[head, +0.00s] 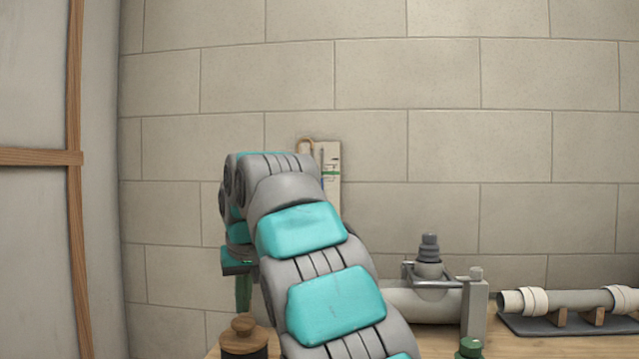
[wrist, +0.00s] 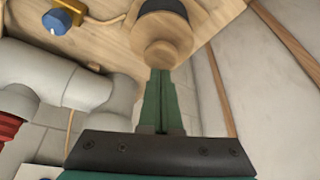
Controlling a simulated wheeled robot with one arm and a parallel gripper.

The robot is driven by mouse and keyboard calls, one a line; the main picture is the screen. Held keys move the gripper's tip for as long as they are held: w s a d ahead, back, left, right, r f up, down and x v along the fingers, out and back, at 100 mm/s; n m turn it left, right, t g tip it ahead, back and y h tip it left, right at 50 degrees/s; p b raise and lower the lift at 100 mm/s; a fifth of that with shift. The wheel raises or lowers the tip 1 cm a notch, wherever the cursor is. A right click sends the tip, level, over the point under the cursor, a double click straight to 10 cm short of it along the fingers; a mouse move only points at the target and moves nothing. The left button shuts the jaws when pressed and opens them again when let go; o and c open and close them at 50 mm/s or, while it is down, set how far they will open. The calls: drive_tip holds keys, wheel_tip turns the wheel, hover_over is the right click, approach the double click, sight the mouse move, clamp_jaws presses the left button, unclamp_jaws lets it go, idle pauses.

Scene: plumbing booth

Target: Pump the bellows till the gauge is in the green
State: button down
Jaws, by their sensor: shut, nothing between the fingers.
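The bellows (head: 243,347) stands at the front left of the bench, a dark body with a round wooden knob on top, cut off by the lower picture edge. In the wrist view its wooden knob (wrist: 160,52) is right at my fingertips. My gripper (head: 243,308) points down over the knob with its green fingers shut and empty; they also show in the wrist view (wrist: 160,75). I cannot tell whether they touch the knob. The gauge (head: 331,172) is a pale wall panel with a green band and a thin blue line. My arm hides its lower left part, and I cannot read the level.
A grey pipe (head: 415,304) with a valve-like fitting (head: 429,275) stands right of my arm. Another pipe (head: 575,299) rests on wooden supports farther right. A green-topped item (head: 468,348) is at the front. The wrist view shows a blue knob (wrist: 55,22).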

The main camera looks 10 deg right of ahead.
sight(244, 321)
drive_tip(key=shift+f+b, duration=1.15)
drive_tip(key=shift+f, duration=0.65)
drive_tip(key=shift+r+p, duration=1.25)
drive_tip(key=shift+r, duration=0.65)
drive_tip(key=shift+f, duration=0.15)
drive_tip(key=shift+f+b, duration=1.25)
drive_tip(key=shift+f, duration=0.5)
drive_tip(key=shift+r+p, duration=1.25)
drive_tip(key=shift+r, duration=0.65)
drive_tip(key=shift+f, duration=0.15)
